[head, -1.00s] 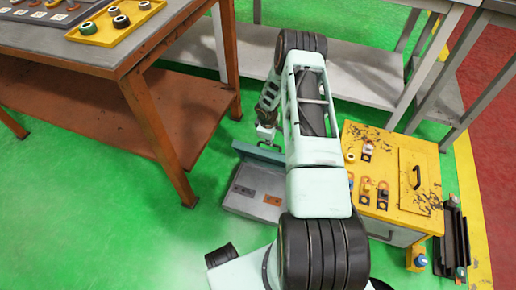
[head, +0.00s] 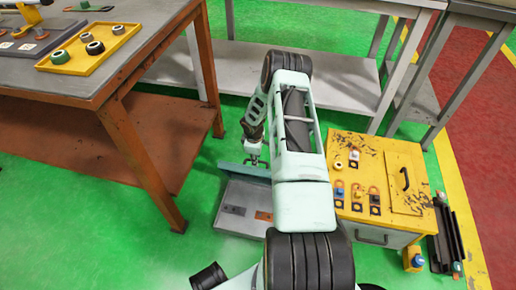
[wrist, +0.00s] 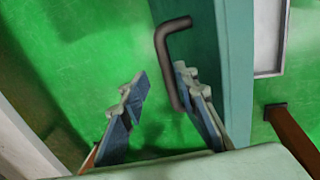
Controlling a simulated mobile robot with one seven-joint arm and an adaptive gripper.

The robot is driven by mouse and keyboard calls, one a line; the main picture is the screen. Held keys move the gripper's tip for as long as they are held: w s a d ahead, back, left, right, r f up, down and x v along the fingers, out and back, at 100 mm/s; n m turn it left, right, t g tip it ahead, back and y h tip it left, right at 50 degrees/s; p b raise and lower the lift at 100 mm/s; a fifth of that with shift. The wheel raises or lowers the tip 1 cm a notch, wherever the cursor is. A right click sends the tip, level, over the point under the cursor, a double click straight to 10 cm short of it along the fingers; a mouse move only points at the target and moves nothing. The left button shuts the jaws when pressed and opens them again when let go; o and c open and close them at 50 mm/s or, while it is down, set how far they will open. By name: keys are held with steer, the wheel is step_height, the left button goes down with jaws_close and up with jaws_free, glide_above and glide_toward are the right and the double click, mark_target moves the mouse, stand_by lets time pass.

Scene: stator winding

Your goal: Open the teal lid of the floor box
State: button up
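The grey floor box (head: 232,222) stands on the green floor, partly hidden behind my arm. Its teal lid (head: 232,173) is raised at the far side, and the inside of the box shows. The lid fills much of the right of the wrist view (wrist: 236,60). A dark bent handle (wrist: 160,42) sticks out from the lid. My gripper (wrist: 160,80) is open, with the handle's lower part between its fingertips, closer to the right finger. Whether a finger touches it I cannot tell. In the head view my gripper (head: 255,160) is at the lid's upper edge.
A yellow cabinet (head: 405,235) stands right of the box. A workbench with orange legs (head: 150,165) stands to the left, with a yellow tray (head: 110,52) on top. A grey shelf table (head: 340,80) is behind. Green floor is clear at the front left.

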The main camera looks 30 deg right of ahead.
steer(key=w+d+r+b, duration=0.3)
steer(key=w+d+r, duration=0.4)
steer(key=shift+w, duration=0.15)
stand_by(1.1)
steer(key=shift+r, duration=0.1)
step_height(320, 180, up, 12)
steer(key=s+a, duration=0.1)
steer(key=shift+s+a, duration=0.3)
steer(key=shift+s, duration=0.05)
stand_by(0.4)
stand_by(0.3)
